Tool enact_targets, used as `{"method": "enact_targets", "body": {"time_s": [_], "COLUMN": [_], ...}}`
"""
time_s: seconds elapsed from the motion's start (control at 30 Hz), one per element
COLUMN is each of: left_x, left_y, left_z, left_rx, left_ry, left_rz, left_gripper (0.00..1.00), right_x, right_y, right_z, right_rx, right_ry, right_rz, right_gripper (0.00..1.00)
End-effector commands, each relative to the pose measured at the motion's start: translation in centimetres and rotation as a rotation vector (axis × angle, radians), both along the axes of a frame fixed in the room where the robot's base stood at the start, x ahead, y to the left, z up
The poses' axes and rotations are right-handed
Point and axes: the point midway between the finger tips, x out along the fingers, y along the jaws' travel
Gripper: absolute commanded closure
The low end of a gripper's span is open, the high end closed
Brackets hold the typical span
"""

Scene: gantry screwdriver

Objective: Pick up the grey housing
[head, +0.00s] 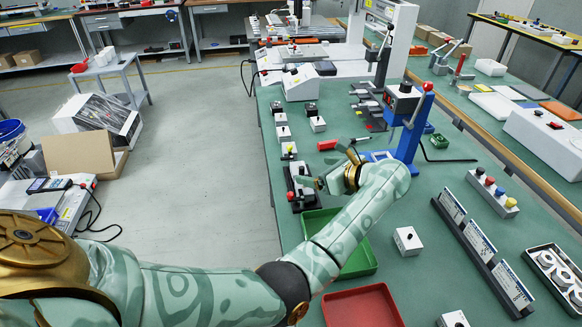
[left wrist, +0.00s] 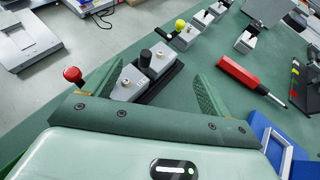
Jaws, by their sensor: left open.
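Grey blocks sit in a dark fixture (head: 293,203) on the green bench, partly hidden by my left gripper in the head view. In the left wrist view, a grey block with a black knob, seemingly the grey housing (left wrist: 158,63), lies between and beyond the fingers. A second grey block (left wrist: 128,84) sits beside it, nearer the left finger. A red ball-topped lever (left wrist: 72,75) stands at the fixture's left. My left gripper (head: 318,183) is open and empty at the fixture, its fingers spread on either side (left wrist: 155,85). Contact cannot be told. My right gripper is out of view.
A red-handled screwdriver (left wrist: 245,75) lies right of the fingers. A blue press (head: 408,145) stands to the gripper's right. A green tray (head: 368,265) and a red tray (head: 362,305) lie nearer me. Small grey units with knobs (head: 283,132) stand behind the fixture.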

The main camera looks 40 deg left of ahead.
Motion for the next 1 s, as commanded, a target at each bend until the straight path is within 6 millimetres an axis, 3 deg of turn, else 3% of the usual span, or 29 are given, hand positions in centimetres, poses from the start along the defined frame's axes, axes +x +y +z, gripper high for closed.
{"method": "enact_targets", "body": {"time_s": [0.33,0.63,0.67,0.83,1.0], "left_x": [0.5,0.6,0.6,0.6,0.6], "left_y": [5.0,5.7,5.7,5.7,5.7], "left_z": [-2.6,-2.6,-2.6,-2.6,-2.6], "left_rx": [0.004,0.003,0.003,0.003,0.003], "left_ry": [0.004,0.001,0.001,0.001,0.001], "left_rz": [0.002,0.0,0.0,0.0,0.0], "left_gripper": [0.16,0.16,0.19,0.65,0.65], "right_x": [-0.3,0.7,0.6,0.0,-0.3], "right_y": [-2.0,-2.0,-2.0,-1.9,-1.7], "right_z": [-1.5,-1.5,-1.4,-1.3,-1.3], "right_rx": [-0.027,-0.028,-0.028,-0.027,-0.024], "right_ry": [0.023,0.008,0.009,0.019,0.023], "right_rz": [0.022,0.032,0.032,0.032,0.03], "right_gripper": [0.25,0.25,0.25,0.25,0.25]}}
